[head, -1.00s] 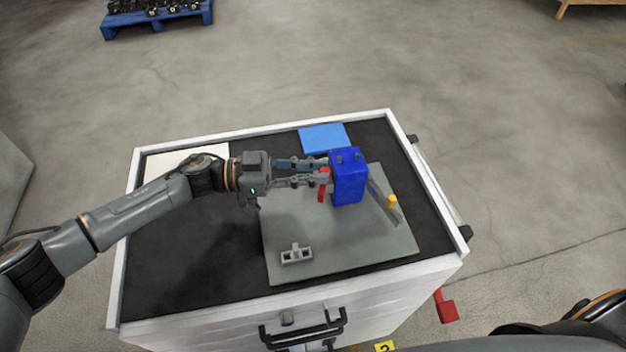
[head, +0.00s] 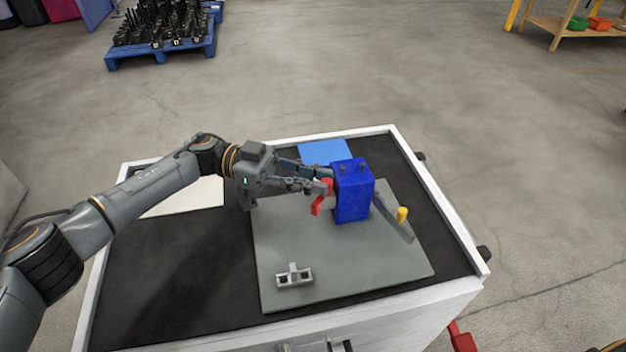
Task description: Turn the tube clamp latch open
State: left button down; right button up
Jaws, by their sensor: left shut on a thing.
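A blue block-shaped clamp body (head: 353,192) stands upright on a grey plate (head: 290,245). A small red latch (head: 317,206) sticks out at its left side and slants down to the left. My left gripper (head: 326,186) reaches in from the left, its fingers shut on the red latch close beside the blue block. The fingertips partly hide the latch's upper end. My right gripper is not in view.
A grey bar with a yellow knob (head: 402,215) lies right of the blue block. A small grey bracket (head: 294,276) sits at the plate's front left. A blue sheet (head: 325,151) and a white sheet (head: 190,196) lie on the black cart top. The plate's front middle is clear.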

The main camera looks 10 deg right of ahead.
pick_arm(q)
jog(key=c, duration=1.2)
grip_release()
jog(key=v, duration=0.8)
